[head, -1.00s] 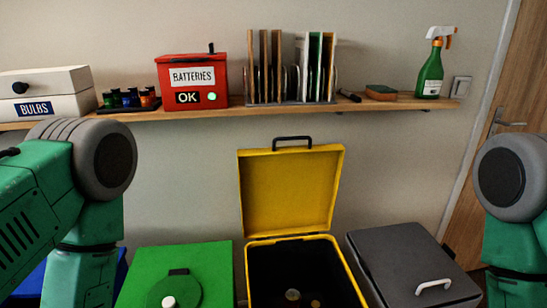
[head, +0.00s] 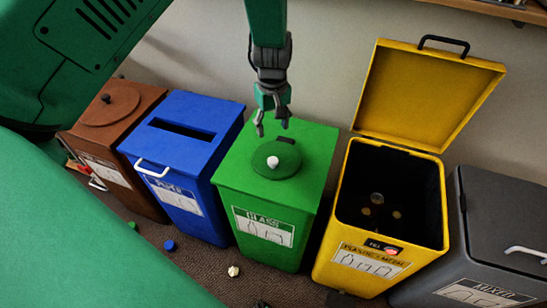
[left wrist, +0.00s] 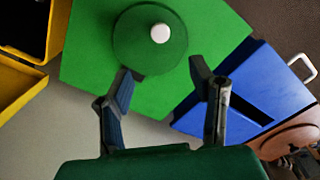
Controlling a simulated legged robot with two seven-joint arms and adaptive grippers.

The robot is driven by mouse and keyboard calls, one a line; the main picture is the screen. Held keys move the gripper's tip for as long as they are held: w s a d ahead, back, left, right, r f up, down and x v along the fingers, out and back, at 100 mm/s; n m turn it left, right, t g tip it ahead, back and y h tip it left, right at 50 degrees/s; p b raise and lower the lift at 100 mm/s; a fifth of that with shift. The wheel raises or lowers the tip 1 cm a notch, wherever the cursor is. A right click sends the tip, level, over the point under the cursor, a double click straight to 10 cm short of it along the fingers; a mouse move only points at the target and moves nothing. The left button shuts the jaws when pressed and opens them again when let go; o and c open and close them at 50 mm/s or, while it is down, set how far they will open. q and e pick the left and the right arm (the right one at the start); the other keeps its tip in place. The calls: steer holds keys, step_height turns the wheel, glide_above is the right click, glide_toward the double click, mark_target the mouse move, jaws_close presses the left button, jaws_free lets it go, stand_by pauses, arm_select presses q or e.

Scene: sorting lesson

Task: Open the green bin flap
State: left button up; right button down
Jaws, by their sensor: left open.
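The green bin (head: 266,205) labelled GLASS stands between the blue and yellow bins. Its round green flap (head: 277,160) with a white knob (head: 272,162) lies flat on the lid and looks shut. My left gripper (head: 272,128) is open and empty, pointing down above the back part of the green lid. In the left wrist view the flap (left wrist: 150,45) and its white knob (left wrist: 160,33) sit beyond the fingertips of the left gripper (left wrist: 160,75), with nothing between the fingers. My right gripper is not in view.
The blue bin (head: 187,160) and brown bin (head: 115,150) stand to the left. The yellow bin (head: 335,240) has its lid (head: 425,95) raised, with a few items inside. The grey bin (head: 505,220) is at the right. A blue cap (head: 169,245) and a pale scrap (head: 233,271) lie on the floor.

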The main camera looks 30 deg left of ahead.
mark_target(273, 160)
arm_select(q)
step_height(273, 160, down, 14)
steer(key=shift+r+b, duration=0.1)
steer(key=shift+b, duration=0.4)
jaws_close()
